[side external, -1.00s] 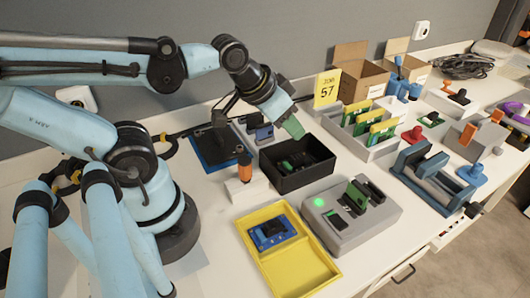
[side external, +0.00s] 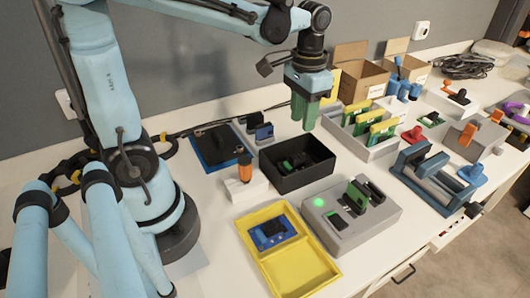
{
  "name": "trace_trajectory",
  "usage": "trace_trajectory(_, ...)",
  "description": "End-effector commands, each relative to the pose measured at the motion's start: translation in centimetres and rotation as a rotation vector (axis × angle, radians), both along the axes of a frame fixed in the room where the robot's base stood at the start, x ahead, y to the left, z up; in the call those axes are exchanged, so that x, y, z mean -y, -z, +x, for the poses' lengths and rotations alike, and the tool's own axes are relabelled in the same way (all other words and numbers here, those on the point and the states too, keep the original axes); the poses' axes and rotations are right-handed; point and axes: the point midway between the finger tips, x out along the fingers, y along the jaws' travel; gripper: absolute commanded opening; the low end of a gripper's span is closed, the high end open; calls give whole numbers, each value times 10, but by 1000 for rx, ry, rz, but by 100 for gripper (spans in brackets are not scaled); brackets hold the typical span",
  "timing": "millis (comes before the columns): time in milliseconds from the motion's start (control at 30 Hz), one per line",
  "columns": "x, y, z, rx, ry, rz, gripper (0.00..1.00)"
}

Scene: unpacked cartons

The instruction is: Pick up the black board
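My gripper (side external: 304,112) has green fingers that point down, above the back right of a black open box (side external: 292,180). Nothing shows between the fingers, but their gap is too small to judge. Dark and green pieces (side external: 305,160) lie in the box. Several things could be the black board: a dark upright piece (side external: 253,121) beside a blue one (side external: 264,132) in a holder behind the box, and a dark upright piece (side external: 372,188) in the grey device (side external: 345,222) at front right. I cannot tell which is meant.
A yellow tray (side external: 300,272) holding a blue board (side external: 271,232) lies in front. An orange-handled tool (side external: 244,168) stands in a white block. A grey rack (side external: 372,150) with yellow-green boards, a blue-grey fixture (side external: 435,180) and cartons (side external: 362,77) crowd the right and back.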

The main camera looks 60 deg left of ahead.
Motion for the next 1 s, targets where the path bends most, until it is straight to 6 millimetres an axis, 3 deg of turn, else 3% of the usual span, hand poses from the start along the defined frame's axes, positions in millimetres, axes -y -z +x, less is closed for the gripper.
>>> trace_trajectory(300,0,43,0,2,0,0,34)
trace_trajectory(667,0,64,-1,3,0,0,34)
trace_trajectory(1000,0,101,-5,4,-1,1,34)
